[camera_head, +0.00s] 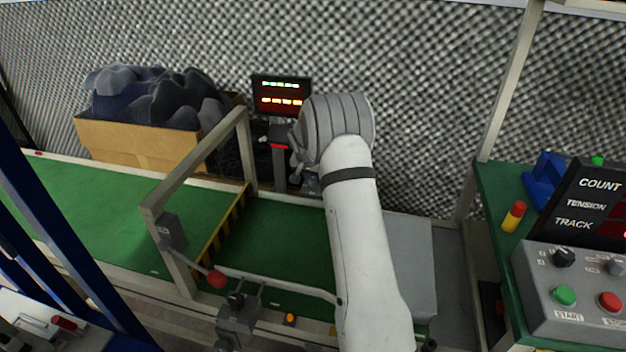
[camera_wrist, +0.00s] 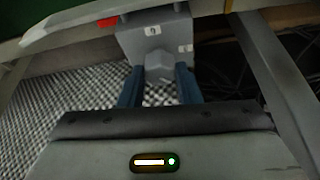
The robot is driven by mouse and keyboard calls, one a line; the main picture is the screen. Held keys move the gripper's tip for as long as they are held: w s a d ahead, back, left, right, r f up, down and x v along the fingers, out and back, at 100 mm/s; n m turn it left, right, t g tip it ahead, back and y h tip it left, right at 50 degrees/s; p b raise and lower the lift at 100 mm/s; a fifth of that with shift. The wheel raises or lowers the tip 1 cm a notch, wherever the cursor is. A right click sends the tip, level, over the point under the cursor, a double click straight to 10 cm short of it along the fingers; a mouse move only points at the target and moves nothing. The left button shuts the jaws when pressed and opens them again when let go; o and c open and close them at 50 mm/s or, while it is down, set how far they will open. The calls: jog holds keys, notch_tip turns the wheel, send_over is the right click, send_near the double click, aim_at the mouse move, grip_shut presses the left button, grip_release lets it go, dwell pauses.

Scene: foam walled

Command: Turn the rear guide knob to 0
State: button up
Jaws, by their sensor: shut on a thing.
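In the wrist view, the rear guide knob (camera_wrist: 159,62) is a small grey knob on the face of a light grey box (camera_wrist: 132,42). The box has a small white label marked 0 (camera_wrist: 153,29) above the knob and another label (camera_wrist: 185,48) at its right, too small to read. My gripper (camera_wrist: 158,80) has its two blue fingers on either side of the knob, shut on it. The knob's pointer direction is not clear. In the head view, my arm covers most of this spot, and the knob and fingertips are hidden.
A green conveyor (camera_head: 285,235) runs below, with a metal frame (camera_head: 180,180) across it. A front guide unit (camera_head: 238,315) stands at the near edge. A box of dark foam (camera_head: 140,140) and a lit display (camera_head: 281,95) are behind. A control panel (camera_head: 580,290) is at right.

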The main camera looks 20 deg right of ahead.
dwell(0.3)
jog(key=o, duration=1)
jog(key=shift+r, duration=0.15)
jog(key=shift+s+a+r+p, duration=0.15)
jog(key=shift+r+p, duration=0.35)
jog(key=s+a, duration=0.2)
jog(key=s, duration=0.1)
jog(key=s+a, duration=0.6)
jog(key=shift+s+f+p, duration=0.1)
jog(key=shift+f+p, duration=0.05)
jog(key=shift+p, duration=0.2)
jog(key=shift+d, duration=0.1)
